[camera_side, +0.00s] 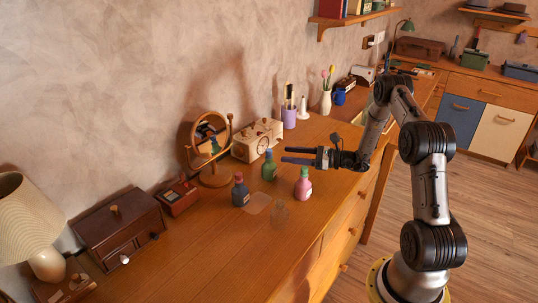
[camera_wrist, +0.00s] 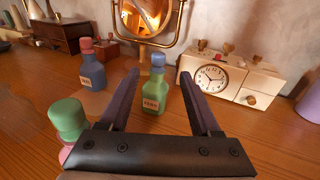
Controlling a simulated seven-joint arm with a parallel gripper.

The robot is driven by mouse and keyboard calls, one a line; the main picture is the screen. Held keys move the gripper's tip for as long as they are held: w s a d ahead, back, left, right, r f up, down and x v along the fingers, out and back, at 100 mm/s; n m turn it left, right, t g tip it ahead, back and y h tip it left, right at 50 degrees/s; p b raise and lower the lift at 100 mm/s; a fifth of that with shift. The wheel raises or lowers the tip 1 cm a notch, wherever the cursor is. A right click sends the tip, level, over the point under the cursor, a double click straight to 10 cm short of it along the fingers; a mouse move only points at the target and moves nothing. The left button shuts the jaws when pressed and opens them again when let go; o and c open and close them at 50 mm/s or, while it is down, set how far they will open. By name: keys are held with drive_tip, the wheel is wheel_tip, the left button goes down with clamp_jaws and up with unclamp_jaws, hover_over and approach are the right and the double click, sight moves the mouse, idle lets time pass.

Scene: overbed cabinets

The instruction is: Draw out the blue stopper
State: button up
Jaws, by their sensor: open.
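The blue stopper (camera_wrist: 158,61) sits in the neck of an upright green bottle (camera_wrist: 155,92) with a pale label. In the side view the blue stopper (camera_side: 269,155) tops the green bottle (camera_side: 269,171), which stands on the wooden dresser. My gripper (camera_side: 286,155) is open and empty, pointing left, to the right of the stopper and near its height. In the wrist view the stopper and bottle appear between the two fingers of my gripper (camera_wrist: 159,76), beyond the tips; no contact shows.
A blue bottle with a red stopper (camera_side: 240,191) and a pink bottle with a green stopper (camera_side: 303,185) stand nearby. A round mirror (camera_side: 211,146) and a cream clock box (camera_side: 257,140) stand behind.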

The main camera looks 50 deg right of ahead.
sight(269, 155)
drive_tip(key=x, duration=1)
drive_tip(key=shift+w+a, duration=0.2)
drive_tip(key=shift+a, duration=0.05)
clamp_jaws()
